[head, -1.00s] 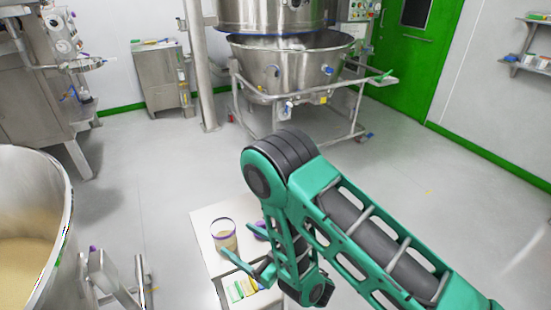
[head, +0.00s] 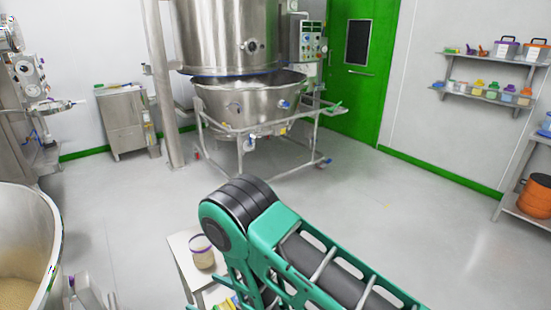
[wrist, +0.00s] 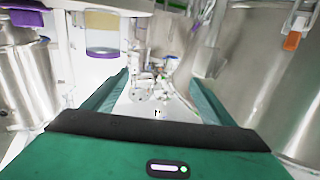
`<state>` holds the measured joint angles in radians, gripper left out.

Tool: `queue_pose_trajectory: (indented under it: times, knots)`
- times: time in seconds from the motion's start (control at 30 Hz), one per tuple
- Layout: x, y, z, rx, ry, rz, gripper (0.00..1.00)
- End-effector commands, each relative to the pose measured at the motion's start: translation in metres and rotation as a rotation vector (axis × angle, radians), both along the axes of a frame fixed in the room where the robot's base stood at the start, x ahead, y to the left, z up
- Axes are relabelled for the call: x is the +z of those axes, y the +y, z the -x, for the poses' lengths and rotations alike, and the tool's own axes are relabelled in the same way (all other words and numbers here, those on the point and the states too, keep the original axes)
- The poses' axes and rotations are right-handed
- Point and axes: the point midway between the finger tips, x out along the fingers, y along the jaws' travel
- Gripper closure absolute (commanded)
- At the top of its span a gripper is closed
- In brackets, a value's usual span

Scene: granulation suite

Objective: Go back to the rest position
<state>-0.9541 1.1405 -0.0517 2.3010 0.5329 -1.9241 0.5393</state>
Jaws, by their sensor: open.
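My gripper (wrist: 155,95) shows in the wrist view as two teal fingers spread apart, with nothing between them. A clear jar with a purple rim and beige contents (head: 201,252) stands on that table, just left of my arm. The jar also shows at the upper left of the wrist view (wrist: 102,35), apart from the fingers.
A steel bowl of beige powder (head: 45,245) stands at the left. A large steel vessel on a wheeled frame (head: 250,105) stands at the back, beside a green door (head: 360,70). Shelves (head: 485,98) are at the right. The floor (head: 400,220) right of my arm is clear.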

Motion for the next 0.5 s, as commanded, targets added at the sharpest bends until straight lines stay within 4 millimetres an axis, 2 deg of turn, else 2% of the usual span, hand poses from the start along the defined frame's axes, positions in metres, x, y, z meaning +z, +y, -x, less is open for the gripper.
queue_pose_trajectory:
  times: [0.1, 0.37, 0.5]
  knots:
    - [0.008, -0.016, -0.032, -0.077, -0.001, 0.027, 0.22]
    - [0.028, -0.055, -0.090, -0.243, 0.010, 0.089, 0.22]
    - [0.042, -0.085, -0.124, -0.350, 0.026, 0.133, 0.22]
